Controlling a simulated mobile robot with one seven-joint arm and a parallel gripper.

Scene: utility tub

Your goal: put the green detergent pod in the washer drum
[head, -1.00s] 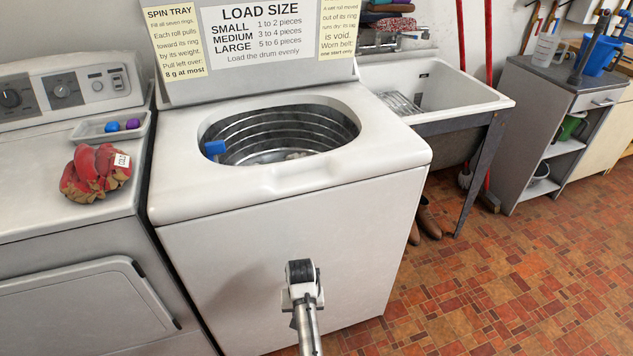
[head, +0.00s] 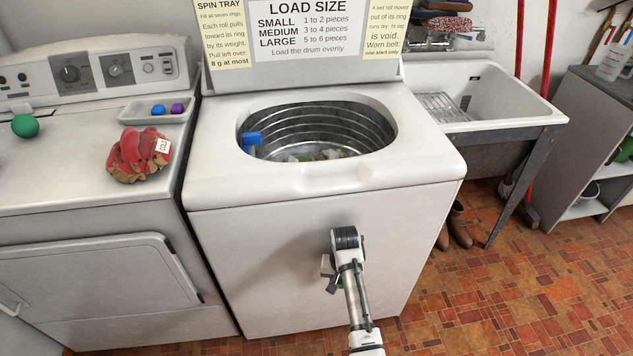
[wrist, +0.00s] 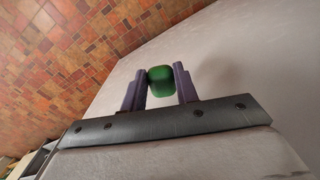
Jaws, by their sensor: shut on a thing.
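The green detergent pod (wrist: 161,81) is held between the two fingers of my gripper (wrist: 160,86) in the wrist view. In the head view my gripper (head: 335,284) is in front of the washer's front panel, below its rim, and a bit of green shows beside it. The washer drum (head: 318,128) is open at the top, with ringed metal walls. Some light and greenish items lie at its bottom, only partly seen. A blue piece (head: 251,139) sits at the drum opening's left edge.
The washer's front wall and rim (head: 325,178) stand between my gripper and the drum. On the left machine are a tray (head: 183,117) with blue and purple pods, red gloves (head: 138,154) and a green ball (head: 25,126). A sink (head: 500,95) stands right.

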